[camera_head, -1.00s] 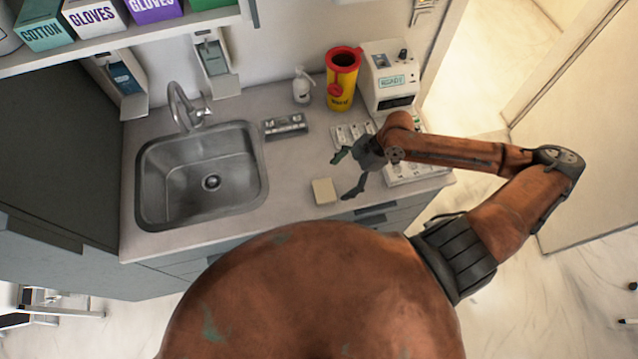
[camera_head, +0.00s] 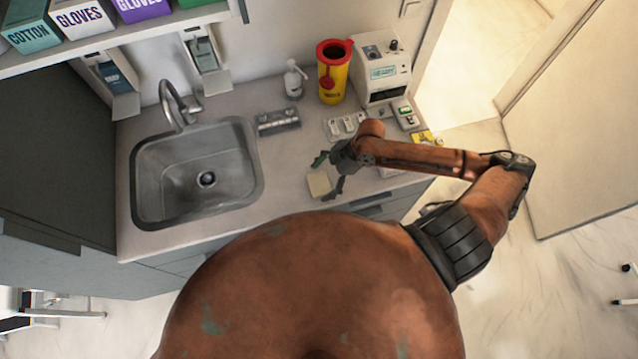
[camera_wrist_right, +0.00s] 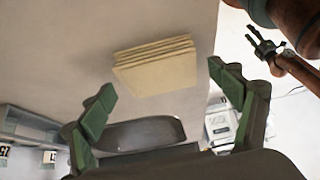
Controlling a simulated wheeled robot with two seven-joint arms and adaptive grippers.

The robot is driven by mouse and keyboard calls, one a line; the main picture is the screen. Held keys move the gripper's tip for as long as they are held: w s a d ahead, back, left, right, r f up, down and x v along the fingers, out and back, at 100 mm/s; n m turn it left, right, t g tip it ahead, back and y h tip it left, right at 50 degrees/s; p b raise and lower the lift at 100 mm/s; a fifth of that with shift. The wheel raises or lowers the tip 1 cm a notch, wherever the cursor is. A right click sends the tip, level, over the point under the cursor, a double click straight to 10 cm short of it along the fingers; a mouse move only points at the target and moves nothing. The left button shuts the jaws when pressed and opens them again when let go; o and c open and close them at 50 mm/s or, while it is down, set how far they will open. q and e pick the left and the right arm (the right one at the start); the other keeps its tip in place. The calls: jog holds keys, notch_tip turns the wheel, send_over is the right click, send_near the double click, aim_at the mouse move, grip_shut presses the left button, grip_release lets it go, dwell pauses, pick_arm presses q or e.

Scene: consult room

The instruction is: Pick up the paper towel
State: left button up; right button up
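The paper towel is a beige folded stack (camera_head: 319,184) on the counter near its front edge, right of the sink. It also shows in the right wrist view (camera_wrist_right: 155,70), lying beyond the fingertips.
The sink (camera_head: 196,178) with its faucet is to the left. A dark-topped rack (camera_head: 278,121), white pump bottle (camera_head: 294,82), yellow-red sharps bin (camera_head: 333,78) and white device (camera_head: 383,70) stand behind. Small packs (camera_head: 345,126) lie near my right gripper. Bare counter lies between sink and towel.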

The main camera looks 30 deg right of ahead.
jog(key=c, duration=0.9)
jog(key=shift+o, duration=0.2)
jog(key=shift+r, duration=0.15)
